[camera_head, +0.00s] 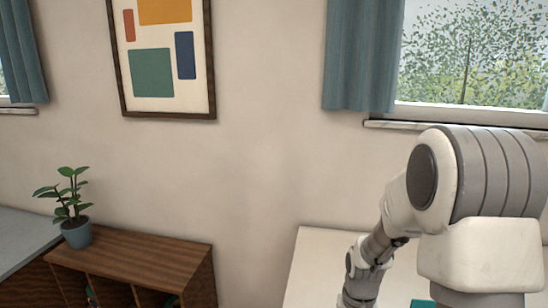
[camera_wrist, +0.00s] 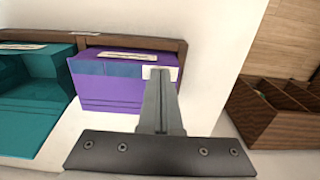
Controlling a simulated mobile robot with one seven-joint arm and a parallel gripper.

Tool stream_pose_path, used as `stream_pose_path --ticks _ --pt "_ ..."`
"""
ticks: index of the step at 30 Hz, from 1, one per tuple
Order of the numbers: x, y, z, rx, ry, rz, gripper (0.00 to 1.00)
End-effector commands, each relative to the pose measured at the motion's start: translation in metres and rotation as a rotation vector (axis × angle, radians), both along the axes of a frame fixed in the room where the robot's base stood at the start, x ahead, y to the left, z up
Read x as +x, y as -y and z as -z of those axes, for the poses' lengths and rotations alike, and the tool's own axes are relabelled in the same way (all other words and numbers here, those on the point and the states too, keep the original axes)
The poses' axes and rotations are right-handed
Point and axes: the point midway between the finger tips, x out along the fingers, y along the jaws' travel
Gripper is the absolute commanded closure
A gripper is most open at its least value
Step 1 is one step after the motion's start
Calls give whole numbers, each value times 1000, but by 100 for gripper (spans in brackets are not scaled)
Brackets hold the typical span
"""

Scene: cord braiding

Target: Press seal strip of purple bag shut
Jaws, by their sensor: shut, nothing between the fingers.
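The purple bag (camera_wrist: 110,92) stands on a white surface in the wrist view, with a paler bluish band across its upper part and a white label on top. My gripper (camera_wrist: 160,72) is shut and empty. Its fingertips show in front of the bag's upper right corner, over or against the band's right end. I cannot tell whether they touch it. The fingers hide part of the bag's right edge. The head view shows my arm over the white table at the right, but not the bag or the fingertips.
A teal bag or bin (camera_wrist: 38,110) stands left of the purple bag. A brown rail (camera_wrist: 182,48) runs behind both. In the head view, a wooden shelf (camera_head: 150,252) holds a potted plant (camera_head: 76,234).

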Motion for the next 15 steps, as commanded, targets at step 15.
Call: stream_pose_path --ticks 15 --pt "0 0 -2 0 0 0 100"
